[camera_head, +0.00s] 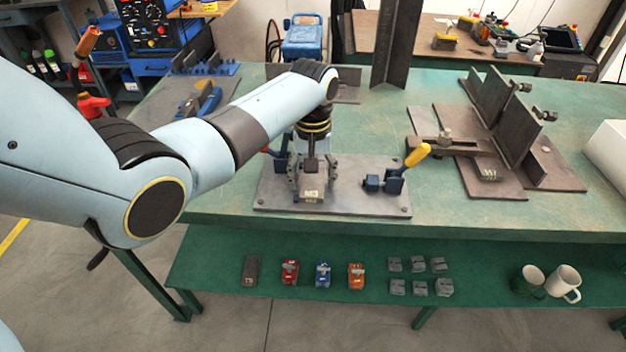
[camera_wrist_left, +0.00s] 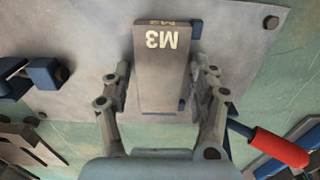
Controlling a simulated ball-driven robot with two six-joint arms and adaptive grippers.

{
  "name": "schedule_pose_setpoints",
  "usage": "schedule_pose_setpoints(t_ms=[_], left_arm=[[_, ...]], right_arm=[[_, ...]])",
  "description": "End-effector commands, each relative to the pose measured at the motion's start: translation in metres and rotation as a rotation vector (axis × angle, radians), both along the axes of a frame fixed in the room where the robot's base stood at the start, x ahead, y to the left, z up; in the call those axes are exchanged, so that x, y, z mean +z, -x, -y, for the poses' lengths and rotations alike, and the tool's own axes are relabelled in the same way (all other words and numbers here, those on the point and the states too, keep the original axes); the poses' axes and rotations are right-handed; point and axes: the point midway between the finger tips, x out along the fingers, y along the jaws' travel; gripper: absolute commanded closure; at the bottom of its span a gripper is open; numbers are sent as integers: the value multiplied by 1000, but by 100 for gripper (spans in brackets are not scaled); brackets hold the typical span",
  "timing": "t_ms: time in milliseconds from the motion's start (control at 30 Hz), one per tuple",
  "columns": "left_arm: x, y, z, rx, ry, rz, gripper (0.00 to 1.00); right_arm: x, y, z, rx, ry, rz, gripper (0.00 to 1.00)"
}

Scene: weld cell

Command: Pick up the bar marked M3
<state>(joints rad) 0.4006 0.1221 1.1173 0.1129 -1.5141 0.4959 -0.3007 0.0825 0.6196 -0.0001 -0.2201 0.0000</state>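The bar marked M3 (camera_head: 312,196) is a grey-brown block lying on a light metal fixture plate (camera_head: 350,200) on the green bench. Its M3 marking reads upside down in the left wrist view (camera_wrist_left: 162,75). My left gripper (camera_head: 312,178) is directly over the bar, pointing down. In the left wrist view my left gripper (camera_wrist_left: 162,82) has one finger on each side of the bar, with narrow gaps showing, so it looks open around it. The bar's underside is hidden. My right gripper does not show.
A red-handled clamp (camera_wrist_left: 270,147) is close by my gripper. A steel fixture (camera_head: 500,130) stands farther right. The lower shelf (camera_head: 205,270) carries small blocks and mugs (camera_head: 563,283).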

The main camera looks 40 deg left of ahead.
Motion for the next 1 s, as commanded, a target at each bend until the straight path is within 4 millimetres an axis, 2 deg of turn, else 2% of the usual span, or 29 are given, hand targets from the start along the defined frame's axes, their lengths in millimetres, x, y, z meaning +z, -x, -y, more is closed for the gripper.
schedule_pose_setpoints(t_ms=[67,300,667,767,933,1000], left_arm=[[0,0,0,0,0,0,52],[0,0,0,0,0,0,84],[7,-1,0,0,0,4,84],[16,-2,0,0,-1,5,84],[43,-2,-1,1,-2,7,84],[49,-14,5,1,2,7,84]], right_arm=[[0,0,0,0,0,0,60],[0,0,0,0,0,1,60],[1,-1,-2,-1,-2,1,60],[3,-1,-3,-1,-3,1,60],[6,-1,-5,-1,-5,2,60],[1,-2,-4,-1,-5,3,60]])
